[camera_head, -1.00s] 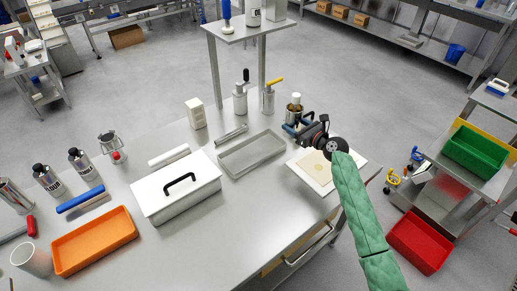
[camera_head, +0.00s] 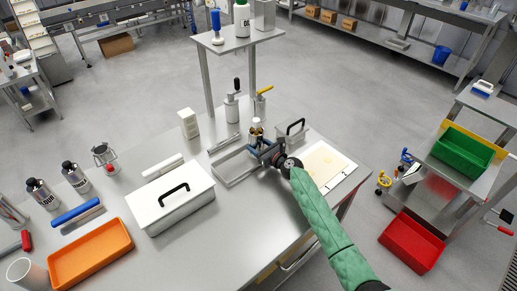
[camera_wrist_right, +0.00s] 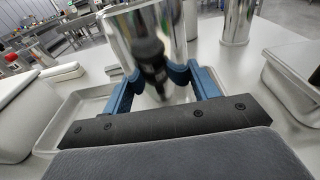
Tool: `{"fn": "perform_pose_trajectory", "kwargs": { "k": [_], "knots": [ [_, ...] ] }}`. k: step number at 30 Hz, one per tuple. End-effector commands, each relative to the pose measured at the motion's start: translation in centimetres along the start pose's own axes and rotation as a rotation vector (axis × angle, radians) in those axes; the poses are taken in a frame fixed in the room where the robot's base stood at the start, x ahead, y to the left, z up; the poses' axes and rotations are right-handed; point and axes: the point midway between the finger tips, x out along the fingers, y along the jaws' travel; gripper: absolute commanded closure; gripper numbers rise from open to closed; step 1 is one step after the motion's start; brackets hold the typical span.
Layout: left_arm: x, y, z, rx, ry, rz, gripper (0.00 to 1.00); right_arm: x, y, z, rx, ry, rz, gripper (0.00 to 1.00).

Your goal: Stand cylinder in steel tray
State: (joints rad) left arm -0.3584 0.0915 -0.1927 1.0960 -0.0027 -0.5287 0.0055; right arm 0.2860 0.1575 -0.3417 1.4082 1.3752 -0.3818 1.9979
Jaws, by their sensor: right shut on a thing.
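The shiny steel cylinder (camera_head: 256,124) is held roughly upright between the blue fingers of my right gripper (camera_head: 255,145) in the head view. My gripper hides that end of the tray. Whether the cylinder's base touches anything is hidden. My left gripper is not in view.
A grey box with a black handle (camera_head: 293,133) stands just right of the gripper. A white lidded box (camera_head: 172,206) is left of the tray. A dispenser bottle (camera_head: 232,108) stands behind it. A pale board (camera_head: 335,168) lies at the table's right edge.

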Motion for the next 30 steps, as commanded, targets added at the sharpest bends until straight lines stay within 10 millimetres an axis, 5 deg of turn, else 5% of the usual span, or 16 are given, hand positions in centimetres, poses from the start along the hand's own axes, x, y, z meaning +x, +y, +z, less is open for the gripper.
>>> {"fn": "perform_pose_trajectory", "kwargs": {
  "k": [17, 18, 21, 30],
  "knots": [
    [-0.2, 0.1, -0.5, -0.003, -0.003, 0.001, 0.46, 0.2, 0.0, -1.7, 0.000, -0.003, -0.001, 0.61],
    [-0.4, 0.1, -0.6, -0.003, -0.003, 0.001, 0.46, 0.2, 0.0, -1.8, 0.000, -0.001, 0.000, 0.37],
    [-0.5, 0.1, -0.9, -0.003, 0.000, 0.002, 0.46, 0.2, 0.0, -1.7, 0.000, -0.001, 0.000, 0.19],
    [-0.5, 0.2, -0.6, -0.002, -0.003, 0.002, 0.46, 0.2, 0.0, -1.6, 0.000, -0.001, -0.001, 0.19]
  ]
}}
